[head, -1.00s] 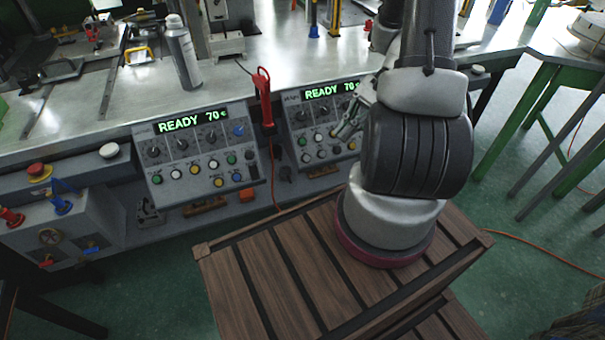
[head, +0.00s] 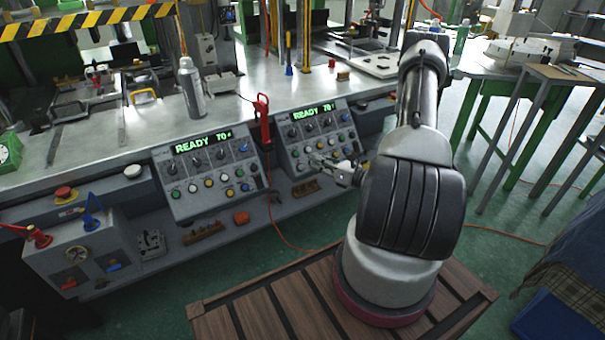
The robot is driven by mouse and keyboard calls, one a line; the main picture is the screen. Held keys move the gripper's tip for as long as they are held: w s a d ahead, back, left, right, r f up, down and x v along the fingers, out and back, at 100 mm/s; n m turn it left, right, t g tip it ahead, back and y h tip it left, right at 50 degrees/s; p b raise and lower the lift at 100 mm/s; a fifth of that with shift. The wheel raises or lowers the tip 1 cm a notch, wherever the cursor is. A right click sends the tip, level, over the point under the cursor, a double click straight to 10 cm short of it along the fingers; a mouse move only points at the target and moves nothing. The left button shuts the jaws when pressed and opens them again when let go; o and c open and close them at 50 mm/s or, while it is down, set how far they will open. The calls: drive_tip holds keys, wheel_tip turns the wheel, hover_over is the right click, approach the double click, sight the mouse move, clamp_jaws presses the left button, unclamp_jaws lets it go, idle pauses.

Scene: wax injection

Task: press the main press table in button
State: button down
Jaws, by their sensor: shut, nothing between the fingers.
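Two grey control panels are on the bench front. My gripper (head: 314,159) is shut and empty, in front of the lower part of the right panel. It points left and hides some of that panel's lower buttons. I cannot tell whether its tips touch the panel.
A red-handled tool (head: 262,112) hangs between the panels. A spray can (head: 191,88) stands on the metal bench above. Green-legged tables stand at right.

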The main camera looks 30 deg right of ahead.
sight(301, 168)
drive_tip(key=shift+w+d+r, duration=0.1)
drive_tip(key=shift+r, duration=0.15)
drive_tip(key=shift+w+f, duration=1.45)
drive_tip(key=shift+w, duration=0.25)
drive_tip(key=shift+w+f, duration=1.4)
drive_tip(key=shift+w, duration=0.25)
drive_tip(key=shift+w+f, duration=0.1)
drive_tip(key=shift+w+f, duration=0.15)
drive_tip(key=shift+w, duration=0.1)
